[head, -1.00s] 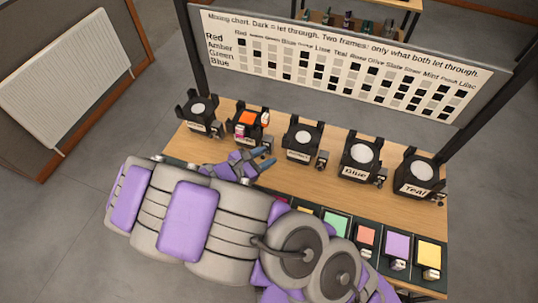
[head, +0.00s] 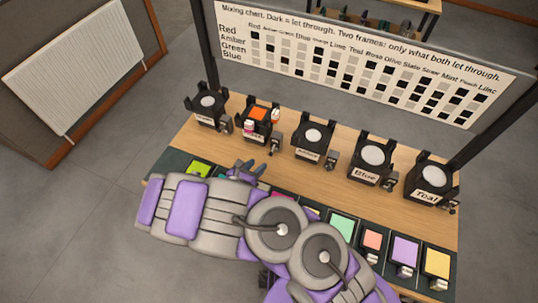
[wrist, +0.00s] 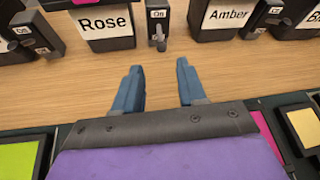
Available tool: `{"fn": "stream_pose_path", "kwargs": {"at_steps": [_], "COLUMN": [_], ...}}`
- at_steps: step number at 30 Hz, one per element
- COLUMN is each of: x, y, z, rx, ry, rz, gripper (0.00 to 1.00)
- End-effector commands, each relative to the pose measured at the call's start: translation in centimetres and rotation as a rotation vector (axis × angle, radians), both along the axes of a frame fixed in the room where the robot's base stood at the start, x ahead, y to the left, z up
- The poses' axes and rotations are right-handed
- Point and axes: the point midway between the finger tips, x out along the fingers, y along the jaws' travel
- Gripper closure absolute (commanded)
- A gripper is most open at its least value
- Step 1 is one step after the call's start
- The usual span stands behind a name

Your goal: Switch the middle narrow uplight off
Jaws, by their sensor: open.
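Five black uplights stand in a row on the wooden bench: a leftmost one (head: 208,106) with an unreadable label, Rose (head: 258,125), Amber (head: 313,143), Blue (head: 371,165) and Teal (head: 431,181). Each has a small switch at its right side. In the wrist view the Rose label (wrist: 105,22) has its switch (wrist: 158,28) beside it, reading "On". The Amber label (wrist: 229,16) also has a switch (wrist: 263,18); its reading is unclear. I cannot tell which uplights count as narrow. My gripper (wrist: 158,85) is open and empty, short of the Rose switch, fingers either side of its line.
Rose holds an orange and a pink colour frame. Coloured frames lie along the dark front strip, including lime (head: 200,168), mint (head: 342,226), purple (head: 404,250) and yellow (head: 437,264). A mixing chart (head: 370,65) stands behind. Bare wood lies between strip and uplights.

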Motion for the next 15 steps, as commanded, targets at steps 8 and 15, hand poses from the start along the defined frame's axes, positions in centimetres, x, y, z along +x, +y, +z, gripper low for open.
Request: {"fn": "stream_pose_path", "kwargs": {"at_steps": [8,15], "x": [4.5,7.3], "y": [-2.5,-4.0], "z": [-2.3,-3.5], "rx": [0.004,0.001], "ry": [0.000,-0.001], "rz": [-0.005,-0.004], "gripper": [0.59,0.59]}}
